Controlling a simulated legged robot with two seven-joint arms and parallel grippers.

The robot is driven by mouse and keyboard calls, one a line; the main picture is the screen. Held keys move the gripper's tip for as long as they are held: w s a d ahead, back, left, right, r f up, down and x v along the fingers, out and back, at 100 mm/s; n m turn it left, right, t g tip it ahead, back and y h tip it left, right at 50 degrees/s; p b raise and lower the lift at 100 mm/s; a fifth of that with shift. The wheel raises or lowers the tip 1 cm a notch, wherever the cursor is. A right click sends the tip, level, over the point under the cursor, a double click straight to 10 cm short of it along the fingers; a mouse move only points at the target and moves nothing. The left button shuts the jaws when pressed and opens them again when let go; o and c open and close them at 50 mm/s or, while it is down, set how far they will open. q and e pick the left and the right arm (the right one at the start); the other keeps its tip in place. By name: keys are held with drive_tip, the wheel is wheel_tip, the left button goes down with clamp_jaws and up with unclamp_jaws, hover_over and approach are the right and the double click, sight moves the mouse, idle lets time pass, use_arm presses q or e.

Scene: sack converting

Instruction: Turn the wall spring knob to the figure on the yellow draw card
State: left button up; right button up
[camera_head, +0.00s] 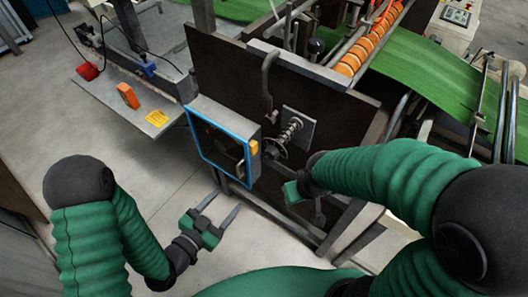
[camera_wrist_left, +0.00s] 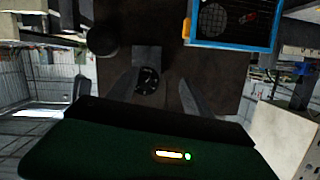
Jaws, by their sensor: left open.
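The wall spring knob (camera_head: 275,149) is a dark disc on a coiled spring shaft, standing out from a grey plate on the dark machine wall. In the left wrist view, a dark round dial with pale marks (camera_wrist_left: 147,80), which looks like the knob, shows between the fingers. The yellow draw card (camera_head: 156,117) lies on a grey bench at the left; its figure is too small to read. My left gripper (camera_head: 228,199) is open and empty, below and left of the knob. My right gripper (camera_head: 292,192) is just below the knob; its fingers are mostly hidden.
A blue-framed panel (camera_head: 203,159) with a yellow block on its edge stands left of the knob, also seen in the left wrist view (camera_wrist_left: 234,44). A bent grey handle (camera_head: 267,82) hangs above the knob. An orange box (camera_head: 128,95) stands near the card.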

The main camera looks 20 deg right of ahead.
use_arm(q)
wheel_tip(320, 180, up, 3)
drive_tip(key=s+t+h, duration=0.1)
drive_tip(key=s+h, duration=0.1)
drive_tip(key=b, duration=0.6)
approach(270, 156)
drive_tip(key=f, duration=0.2)
drive_tip(key=b+x, duration=0.1)
drive_tip(key=x, duration=0.2)
drive_tip(key=r+b+x, duration=0.1)
drive_tip(key=x, duration=0.2)
drive_tip(key=b+x, duration=0.1)
drive_tip(key=x, duration=0.2)
drive_tip(key=shift+d+r, duration=0.3)
drive_tip(key=shift+r, duration=0.1)
drive_tip(key=shift+a, duration=0.45)
drive_tip(key=shift+w+a, duration=0.1)
drive_tip(key=shift+a, duration=0.05)
drive_tip(key=shift+c, duration=0.7)
drive_tip(key=c, duration=0.5)
drive_tip(key=shift+d+r, duration=0.1)
drive_tip(key=shift+d, duration=0.2)
clamp_jaws()
drive_tip(key=shift+a, duration=0.15)
use_arm(e)
drive_tip(key=s+x, duration=0.2)
drive_tip(key=x, duration=0.6)
drive_tip(key=shift+d+f, duration=0.4)
drive_tip(key=shift+f, duration=0.1)
